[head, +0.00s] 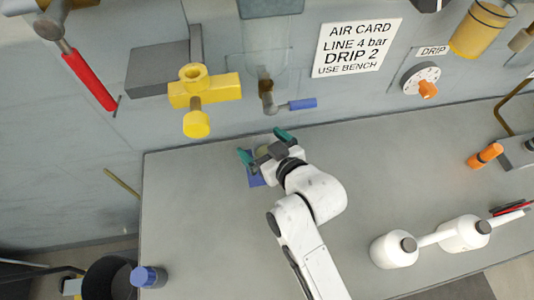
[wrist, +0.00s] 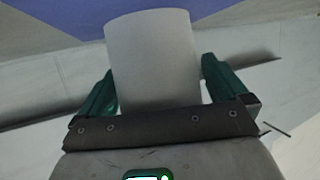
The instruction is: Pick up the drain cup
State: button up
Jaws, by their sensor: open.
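The drain cup, as I take it, is the plain pale grey cylinder (wrist: 152,60) between my fingers in the wrist view. In the head view only a small pale part of it (head: 262,152) shows, the rest hidden by my gripper. My gripper (head: 264,146) is open at the back of the bench, below the drain pipe with the blue lever. Its green fingers stand either side of the cup. A gap shows beside the right finger in the wrist view; whether the left one touches I cannot tell. A blue patch (head: 256,180) lies beside the cup.
The grey bench (head: 200,235) is mostly clear. Above hang a yellow valve fitting (head: 205,90) and the blue lever (head: 302,104). White bottle-like pieces (head: 394,249) lie at the right. A blue-capped item (head: 148,277) stands at the front left, near a dark bin (head: 108,280).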

jog(key=shift+c, duration=0.5)
jog(key=c, duration=0.9)
jog(key=shift+o, duration=0.2)
jog(key=shift+r, duration=0.15)
